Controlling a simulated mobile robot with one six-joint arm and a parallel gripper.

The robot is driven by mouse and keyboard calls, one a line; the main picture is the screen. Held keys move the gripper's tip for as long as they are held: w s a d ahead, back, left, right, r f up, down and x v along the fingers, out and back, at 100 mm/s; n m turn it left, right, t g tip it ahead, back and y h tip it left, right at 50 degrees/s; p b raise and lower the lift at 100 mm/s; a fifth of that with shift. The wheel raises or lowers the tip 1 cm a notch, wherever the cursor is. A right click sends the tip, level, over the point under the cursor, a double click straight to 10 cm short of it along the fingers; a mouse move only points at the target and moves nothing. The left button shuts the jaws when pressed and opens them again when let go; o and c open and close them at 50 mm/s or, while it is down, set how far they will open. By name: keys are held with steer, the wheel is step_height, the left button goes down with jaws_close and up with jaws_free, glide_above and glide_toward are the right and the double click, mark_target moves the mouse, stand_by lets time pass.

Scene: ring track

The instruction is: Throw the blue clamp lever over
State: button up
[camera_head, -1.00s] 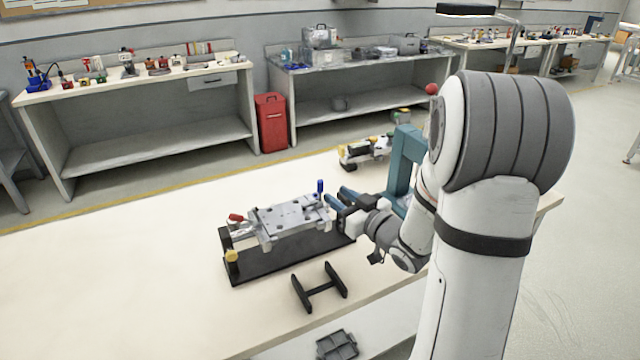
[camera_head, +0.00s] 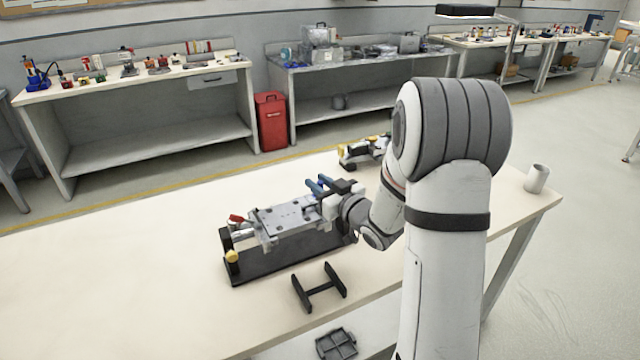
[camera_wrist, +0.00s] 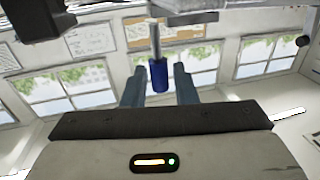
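The blue clamp lever (camera_wrist: 158,75) has a blue grip on a metal rod. In the wrist view it lies between the two teal fingers of my gripper (camera_wrist: 158,88), with a visible gap on each side. In the head view my gripper (camera_head: 318,186) is at the right end of the grey fixture plate (camera_head: 285,221), and its fingers largely cover the lever. My gripper is open around the lever, not closed on it. The fixture sits on a black base (camera_head: 270,264). A red-handled clamp (camera_head: 237,219) is at its left end.
A black H-shaped part (camera_head: 319,287) lies in front of the fixture. A yellow knob (camera_head: 232,256) is at the base's left corner. Another device (camera_head: 360,153) stands behind, and a white cup (camera_head: 537,178) stands at the table's right end. The table's left side is clear.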

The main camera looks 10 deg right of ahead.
jaws_close()
steer(key=d+m+b, duration=0.1)
steer(key=m, duration=0.1)
steer(key=d+m+t+b, duration=0.1)
steer(key=m, duration=0.1)
steer(key=f+m+b, duration=0.1)
steer(key=m, duration=0.1)
steer(key=shift+w+d+m+b, duration=0.3)
steer(key=shift+w+d, duration=0.05)
steer(key=shift+d, duration=0.05)
steer(key=shift+w+d+f+m+t+h+b, duration=0.1)
steer(key=shift+d+f+m+t+h+b, duration=0.15)
steer(key=shift+m, duration=0.7)
steer(key=shift+w+d+f+m+t+b, duration=0.15)
steer(key=shift+d+f+m+b, duration=0.2)
steer(key=shift+m, duration=0.55)
steer(key=shift+s+d+f+m+t+h+b, duration=0.1)
steer(key=shift+d+f+m+t+h+b, duration=0.2)
steer(key=shift+m, duration=0.65)
steer(key=shift+a+r, duration=0.1)
steer(key=shift+r, duration=0.05)
steer(key=shift+o, duration=1.1)
jaws_free()
